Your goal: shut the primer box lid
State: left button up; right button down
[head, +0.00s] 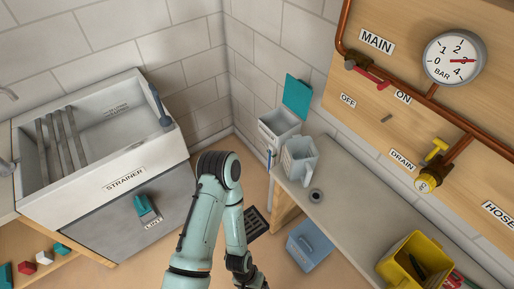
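One of my arms, pale green, rises from the bottom middle and bends back down, left of the bench. Its lower end runs off the bottom edge, and neither gripper shows.
A grey jug (298,160) stands right beside the box on the near side. A small dark round item (316,195) lies on the bench (352,208). A yellow bin (417,259) stands farther right. A blue container (309,246) sits below the bench. The strainer sink (105,180) is at left.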

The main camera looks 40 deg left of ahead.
aim_at(297, 95)
jog(key=u, duration=1)
jog(key=j+u, duration=0.1)
jog(key=j, duration=0.1)
